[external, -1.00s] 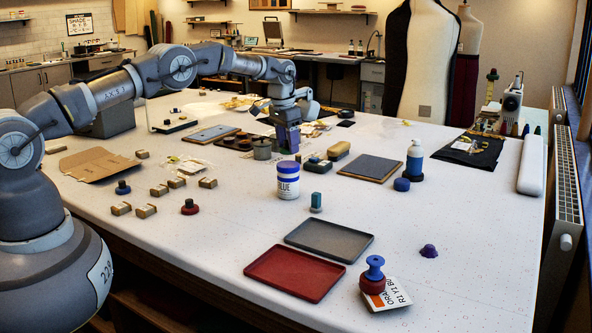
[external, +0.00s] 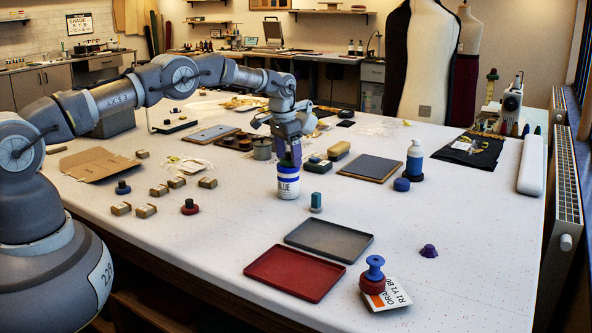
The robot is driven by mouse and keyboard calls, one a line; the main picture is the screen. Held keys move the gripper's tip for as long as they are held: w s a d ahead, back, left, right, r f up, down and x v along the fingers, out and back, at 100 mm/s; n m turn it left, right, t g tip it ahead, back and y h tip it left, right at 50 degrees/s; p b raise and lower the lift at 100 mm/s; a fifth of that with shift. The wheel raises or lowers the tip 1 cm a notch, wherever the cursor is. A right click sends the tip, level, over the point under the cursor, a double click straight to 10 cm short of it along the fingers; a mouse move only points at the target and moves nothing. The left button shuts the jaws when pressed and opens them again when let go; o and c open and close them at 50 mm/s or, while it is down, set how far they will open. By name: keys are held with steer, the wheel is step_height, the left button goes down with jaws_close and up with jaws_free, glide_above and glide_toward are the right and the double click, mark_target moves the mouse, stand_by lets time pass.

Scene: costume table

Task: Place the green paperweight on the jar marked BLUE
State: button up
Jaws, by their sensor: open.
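The jar marked BLUE (external: 288,188), white with blue lettering, stands upright near the middle of the table. My gripper (external: 289,163) points down at the jar's top and overlaps its blue lid in the picture; I cannot tell whether they touch. The gripper is open, and I see nothing held in it. A small teal-green upright piece (external: 316,202) stands on the table just right of the jar. It is the nearest match for the green paperweight, but I cannot be sure that it is the one.
A grey tray (external: 329,238) and a red tray (external: 295,274) lie in front of the jar. A red piece with a blue knob (external: 374,275) stands on a printed card. Small boxes (external: 146,211) lie to the left. A blue-labelled bottle (external: 414,160) stands right. The right front table is mostly clear.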

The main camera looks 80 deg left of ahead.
mark_target(284, 160)
step_height(284, 160, up, 12)
steer(key=s+p, duration=0.1)
steer(key=shift+s+d, duration=0.2)
steer(key=shift+d, duration=0.05)
steer(key=shift+r, duration=0.15)
